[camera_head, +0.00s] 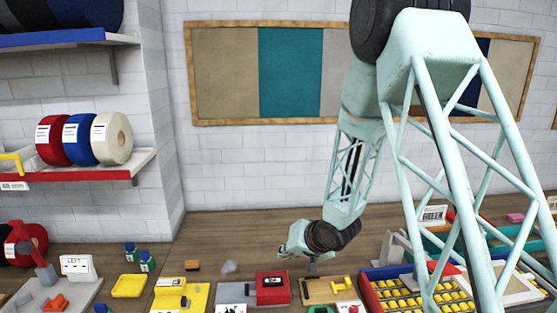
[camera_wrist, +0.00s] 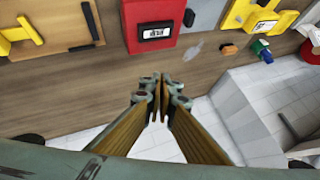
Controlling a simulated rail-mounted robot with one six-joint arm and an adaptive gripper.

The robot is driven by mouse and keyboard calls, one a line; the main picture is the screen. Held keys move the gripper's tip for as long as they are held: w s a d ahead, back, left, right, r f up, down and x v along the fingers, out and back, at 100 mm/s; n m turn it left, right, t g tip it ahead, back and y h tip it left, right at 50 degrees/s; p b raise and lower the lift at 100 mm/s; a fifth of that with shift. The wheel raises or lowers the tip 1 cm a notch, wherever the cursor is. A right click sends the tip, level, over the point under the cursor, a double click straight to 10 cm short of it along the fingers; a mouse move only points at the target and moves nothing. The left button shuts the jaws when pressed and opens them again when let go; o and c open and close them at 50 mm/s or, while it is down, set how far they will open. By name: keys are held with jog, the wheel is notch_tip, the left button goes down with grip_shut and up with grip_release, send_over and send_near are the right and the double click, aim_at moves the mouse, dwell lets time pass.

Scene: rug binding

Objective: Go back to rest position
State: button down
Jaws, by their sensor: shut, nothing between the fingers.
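My gripper (camera_wrist: 161,92) shows in the wrist view with its two fingers drawn together and nothing between them. In the head view my gripper (camera_head: 312,268) hangs at the end of my bent arm, over the bench behind the row of fixtures. The fingertips are small and hard to make out there.
A red box (camera_head: 272,286) and a wooden board with a yellow handle (camera_head: 325,290) stand near the gripper. A yellow fixture (camera_head: 180,296), a yellow tray (camera_head: 129,286) and small blue-green bottles (camera_head: 147,262) lie left. A tray of yellow pieces (camera_head: 410,290) stands right. Spools (camera_head: 112,138) sit on a shelf.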

jog(key=s+d+r+h+b, duration=0.5)
jog(key=s+d+r, duration=1.2)
jog(key=r, duration=0.1)
jog(key=s+d+r+g+b, duration=0.1)
jog(key=s+b, duration=0.1)
jog(key=s, duration=1.6)
jog(key=s+d+r+g+b, duration=0.1)
jog(key=s+r+g+b, duration=0.1)
jog(key=s, duration=1.6)
jog(key=shift+r+n+b, duration=0.3)
jog(key=shift+n+b, duration=0.1)
jog(key=shift+b, duration=0.35)
